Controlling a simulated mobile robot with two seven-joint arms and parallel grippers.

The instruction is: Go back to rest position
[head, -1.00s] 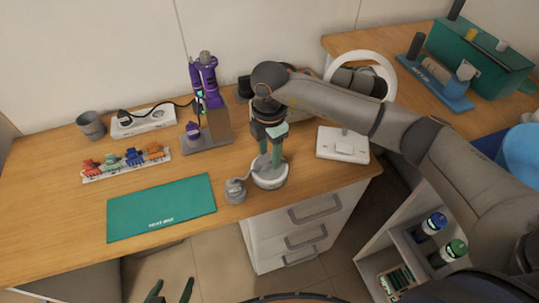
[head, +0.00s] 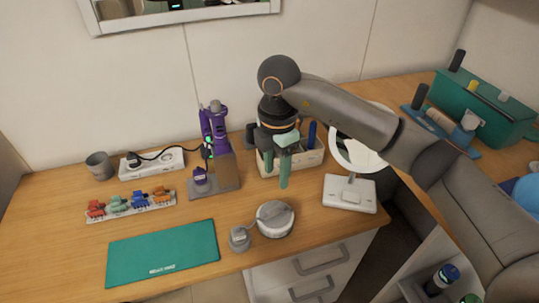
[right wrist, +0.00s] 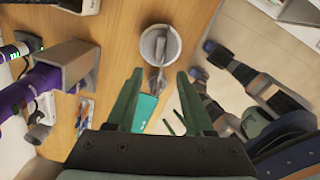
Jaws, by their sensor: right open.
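My right gripper (head: 278,165) is open and empty, pointing down above the desk in front of the pencil tray. In the right wrist view its two green fingers (right wrist: 160,100) are spread with nothing between them. A white round container (head: 276,221) with a grey top stands below it near the front edge, apart from the fingers; it also shows in the right wrist view (right wrist: 160,45). My left gripper is outside the head view. Its small green fingers (right wrist: 173,122) show apart in the right wrist view, away from the desk.
A grey jar (head: 239,239) stands beside the container. A teal mat (head: 163,252), a clip rack (head: 130,206), a power strip (head: 152,164), a purple hair tool on its stand (head: 214,130) and a grey cup (head: 99,165) are left. A ring mirror (head: 350,194) stands right.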

